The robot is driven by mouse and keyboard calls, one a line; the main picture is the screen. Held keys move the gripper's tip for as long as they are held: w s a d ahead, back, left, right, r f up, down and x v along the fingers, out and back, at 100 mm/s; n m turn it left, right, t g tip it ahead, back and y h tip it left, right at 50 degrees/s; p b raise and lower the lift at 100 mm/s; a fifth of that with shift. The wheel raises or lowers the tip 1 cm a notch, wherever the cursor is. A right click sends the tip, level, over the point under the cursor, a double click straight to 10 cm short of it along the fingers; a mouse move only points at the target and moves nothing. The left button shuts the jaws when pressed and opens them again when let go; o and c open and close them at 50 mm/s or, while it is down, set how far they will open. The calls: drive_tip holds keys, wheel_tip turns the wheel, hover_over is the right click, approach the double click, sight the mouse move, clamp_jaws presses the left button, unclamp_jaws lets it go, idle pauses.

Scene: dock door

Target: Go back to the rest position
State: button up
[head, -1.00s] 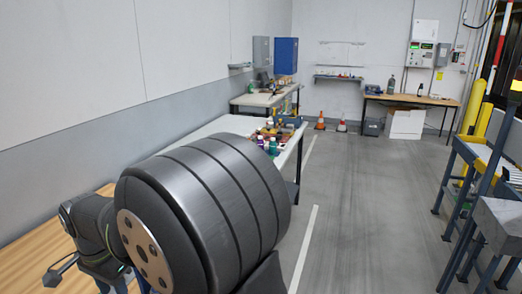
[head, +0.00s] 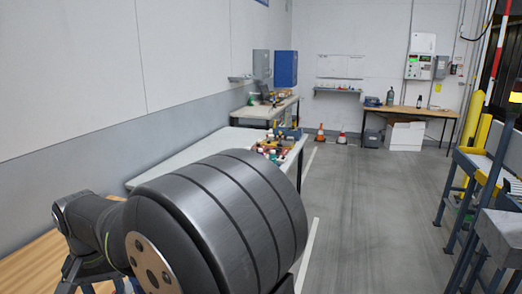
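My arm fills the lower left and middle of the head view, with a large dark ribbed link closest to the camera. Its far end bends down at the left, where part of my gripper (head: 92,272) shows at the bottom edge. The fingertips are cut off or hidden, so I cannot tell whether it is open or shut, or whether it holds anything.
A wooden tabletop (head: 35,262) lies below the arm at left. A white table (head: 190,158) behind the arm carries several small coloured items (head: 272,148). A blue-legged conveyor (head: 468,205) stands at right. The grey floor (head: 375,205) between is clear.

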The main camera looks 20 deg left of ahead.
drive_tip(key=shift+n, duration=0.8)
